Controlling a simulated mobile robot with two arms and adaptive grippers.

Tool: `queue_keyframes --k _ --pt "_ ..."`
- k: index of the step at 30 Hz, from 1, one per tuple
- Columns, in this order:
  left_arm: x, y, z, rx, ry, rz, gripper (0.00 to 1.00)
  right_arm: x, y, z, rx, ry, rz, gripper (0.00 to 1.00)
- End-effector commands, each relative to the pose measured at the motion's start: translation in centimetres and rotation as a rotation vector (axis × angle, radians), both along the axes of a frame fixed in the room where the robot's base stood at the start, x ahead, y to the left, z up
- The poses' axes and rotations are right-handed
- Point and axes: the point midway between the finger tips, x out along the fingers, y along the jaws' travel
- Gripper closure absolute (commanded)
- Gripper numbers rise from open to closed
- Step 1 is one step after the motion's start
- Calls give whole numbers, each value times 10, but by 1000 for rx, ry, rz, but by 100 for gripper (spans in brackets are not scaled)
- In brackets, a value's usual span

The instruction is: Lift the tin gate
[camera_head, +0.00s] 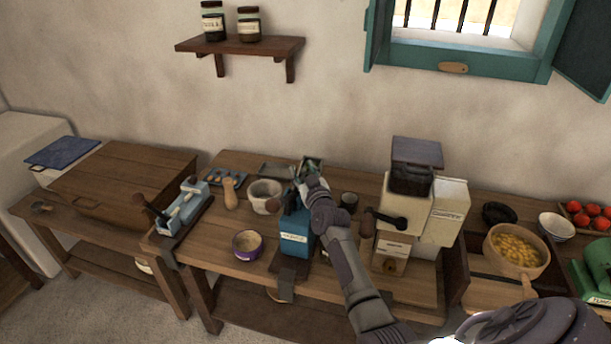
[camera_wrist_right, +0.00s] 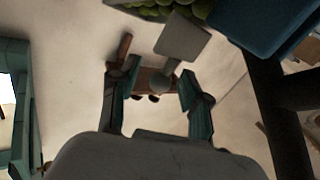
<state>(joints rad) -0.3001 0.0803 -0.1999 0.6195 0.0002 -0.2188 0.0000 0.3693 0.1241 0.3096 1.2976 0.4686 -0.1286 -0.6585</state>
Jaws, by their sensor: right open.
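A blue tin (camera_head: 293,246) with a pale label stands near the front edge of the middle table. My right gripper (camera_head: 305,184) is just above and behind it in the head view; its fingers are small and partly hidden there. In the right wrist view, my right gripper (camera_wrist_right: 160,100) is open. A grey flat plate (camera_wrist_right: 183,38) and a round grey knob (camera_wrist_right: 160,84) show ahead of and between the fingers; I cannot tell if they are the gate. A blue surface (camera_wrist_right: 262,25), probably the tin, lies top right. My left gripper is not in view.
A purple-rimmed tub (camera_head: 247,245) and a stone mortar (camera_head: 264,194) stand left of the tin. A cream box (camera_head: 393,249) and a dark-handled grinder (camera_head: 402,202) stand right of it. A crate with green contents (camera_head: 311,164) is behind the gripper.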

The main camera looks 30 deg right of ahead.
Motion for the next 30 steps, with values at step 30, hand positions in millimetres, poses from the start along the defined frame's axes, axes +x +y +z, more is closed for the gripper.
queue_keyframes --k 30 --pt "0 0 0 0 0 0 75 -115 32 -1 0 1 0 53"
